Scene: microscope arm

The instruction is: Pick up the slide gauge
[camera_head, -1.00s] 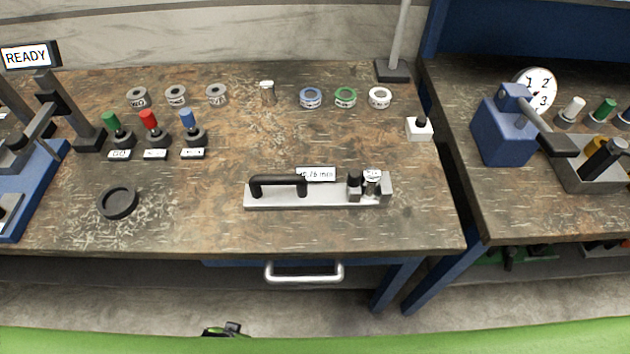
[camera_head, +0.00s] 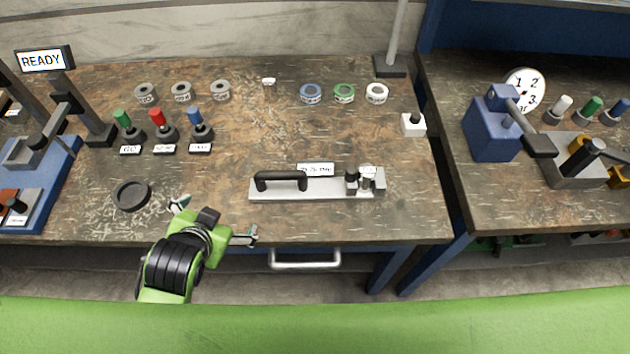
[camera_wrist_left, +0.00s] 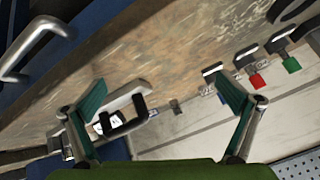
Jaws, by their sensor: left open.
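The slide gauge lies flat on the bench near its front edge. It has a long silver base (camera_head: 325,191), a black bar handle (camera_head: 281,179) on its left part, a display tag and small metal parts on its right end. My left gripper (camera_head: 212,220) is open and empty, left of the gauge and at the bench's front edge, apart from the handle. In the left wrist view the black handle (camera_wrist_left: 124,121) shows between the spread fingers (camera_wrist_left: 165,102), close to the left one. My right gripper is not in view.
A black round dish (camera_head: 132,195) lies left of my gripper. Red, green and blue knobs (camera_head: 163,127) stand behind it. Several rings (camera_head: 311,94) line the back. A drawer handle (camera_head: 305,262) is below the edge.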

